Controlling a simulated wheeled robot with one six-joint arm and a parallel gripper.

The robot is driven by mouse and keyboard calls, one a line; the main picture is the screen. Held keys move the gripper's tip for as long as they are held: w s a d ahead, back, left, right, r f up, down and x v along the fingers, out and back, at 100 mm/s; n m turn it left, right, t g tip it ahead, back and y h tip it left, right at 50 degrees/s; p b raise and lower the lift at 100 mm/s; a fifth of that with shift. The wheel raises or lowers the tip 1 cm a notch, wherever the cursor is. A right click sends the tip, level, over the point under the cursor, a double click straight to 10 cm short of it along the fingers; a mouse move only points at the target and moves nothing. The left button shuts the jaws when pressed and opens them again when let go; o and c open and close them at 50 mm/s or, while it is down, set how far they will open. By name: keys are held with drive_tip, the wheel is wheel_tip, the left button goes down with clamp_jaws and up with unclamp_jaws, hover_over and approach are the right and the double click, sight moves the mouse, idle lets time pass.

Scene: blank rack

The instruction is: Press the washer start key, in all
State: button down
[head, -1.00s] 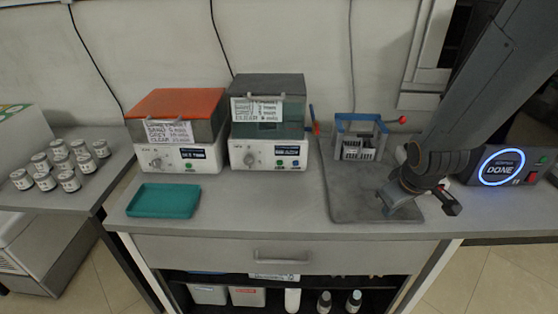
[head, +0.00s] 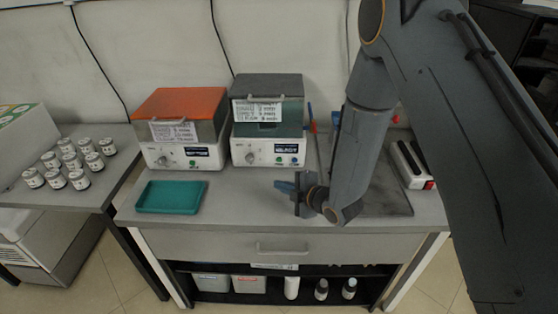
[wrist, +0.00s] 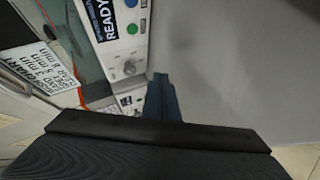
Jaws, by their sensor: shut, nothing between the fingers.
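The left machine (head: 160,157) has an orange lid, a knob, a dark display and a green key (head: 192,163). The right machine (head: 240,152) has a grey lid, a knob (head: 250,158) and a green key (head: 280,160). In the wrist view its display (wrist: 108,18) reads READY, beside a green key (wrist: 132,28) and a blue key (wrist: 131,3). My gripper (head: 280,186) is shut and empty, in front of the right machine, apart from it. Its blue fingertips (wrist: 158,82) show in the wrist view.
A teal tray (head: 170,197) lies at the bench's front left. Several labelled jars (head: 68,160) stand on the left table. A grey mat (head: 390,207) and a black-and-white device (head: 410,165) are to the right. My arm hides much of the bench's right side.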

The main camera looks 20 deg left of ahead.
sight(279, 160)
drive_tip(key=w, duration=0.2)
drive_tip(key=w+a+b, duration=0.1)
drive_tip(key=w, duration=0.1)
drive_tip(key=w+b, duration=0.1)
drive_tip(key=w, duration=0.2)
drive_tip(key=shift+a+f, duration=0.1)
drive_tip(key=shift+a, duration=0.2)
drive_tip(key=shift+w+a+b, duration=0.2)
drive_tip(key=shift+w+b, duration=0.35)
drive_tip(key=shift+w, duration=0.25)
idle(1.4)
drive_tip(key=shift+w, duration=0.4)
drive_tip(key=shift+w+a+b, duration=0.15)
drive_tip(key=shift+w+b, duration=0.25)
drive_tip(key=shift+b, duration=0.1)
idle(0.5)
drive_tip(key=shift+s, duration=0.1)
drive_tip(key=shift+s+d, duration=0.2)
drive_tip(key=shift+s, duration=0.5)
drive_tip(key=shift+s, duration=0.1)
